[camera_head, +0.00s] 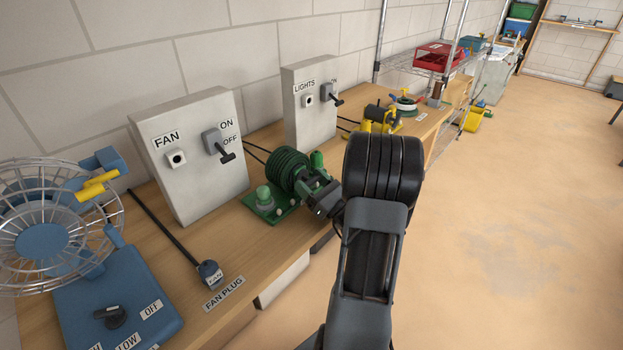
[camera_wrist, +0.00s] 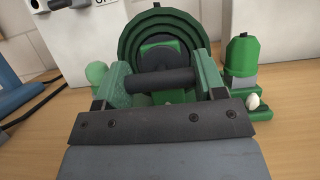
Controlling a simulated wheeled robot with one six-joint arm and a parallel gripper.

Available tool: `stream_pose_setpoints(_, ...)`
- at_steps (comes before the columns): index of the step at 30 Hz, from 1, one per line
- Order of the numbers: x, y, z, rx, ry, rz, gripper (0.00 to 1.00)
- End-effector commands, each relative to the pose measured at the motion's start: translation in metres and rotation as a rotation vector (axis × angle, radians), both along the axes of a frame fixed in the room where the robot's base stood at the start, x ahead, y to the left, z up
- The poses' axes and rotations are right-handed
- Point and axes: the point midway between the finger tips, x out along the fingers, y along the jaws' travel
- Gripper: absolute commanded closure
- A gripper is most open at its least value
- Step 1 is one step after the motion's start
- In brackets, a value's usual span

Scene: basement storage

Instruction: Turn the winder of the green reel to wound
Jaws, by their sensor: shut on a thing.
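The green reel (camera_head: 287,168) stands on a green base on the wooden bench, in front of the grey boxes. It has dark green coiled rings, which also show upright in the wrist view (camera_wrist: 158,22). My gripper (camera_head: 312,187) reaches the near right side of the reel. In the wrist view my gripper (camera_wrist: 160,82) is shut on the winder's dark cylindrical handle (camera_wrist: 162,79), which lies level between the two green-sided fingers. The winder's crank behind the handle is mostly hidden, and no label for its position is readable.
The FAN box (camera_head: 190,155) and LIGHTS box (camera_head: 309,105) stand behind the reel, with switches. A caged blue fan (camera_head: 115,310) and a fan plug (camera_head: 209,273) are at the left. A yellow reel (camera_head: 384,118) is farther along the bench. The floor at right is clear.

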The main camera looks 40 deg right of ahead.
Motion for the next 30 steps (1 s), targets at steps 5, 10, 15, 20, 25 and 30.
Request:
stream_pose_setpoints(5,-0.0001,0.0005,-0.0005,0.015,0.004,0.002,0.6)
stream_pose_setpoints(10,-0.0001,0.0004,-0.0008,0.015,0.004,0.002,0.6)
stream_pose_setpoints(15,-0.0001,0.0004,-0.0008,0.015,0.004,0.002,0.33)
stream_pose_setpoints(20,0.0,0.0001,-0.0004,0.013,0.003,0.001,0.18)
stream_pose_setpoints(25,0.0,-0.0001,-0.0001,0.012,0.002,0.0,0.11)
stream_pose_setpoints(30,-0.0012,-0.0006,-0.0006,0.012,0.002,0.0,0.11)
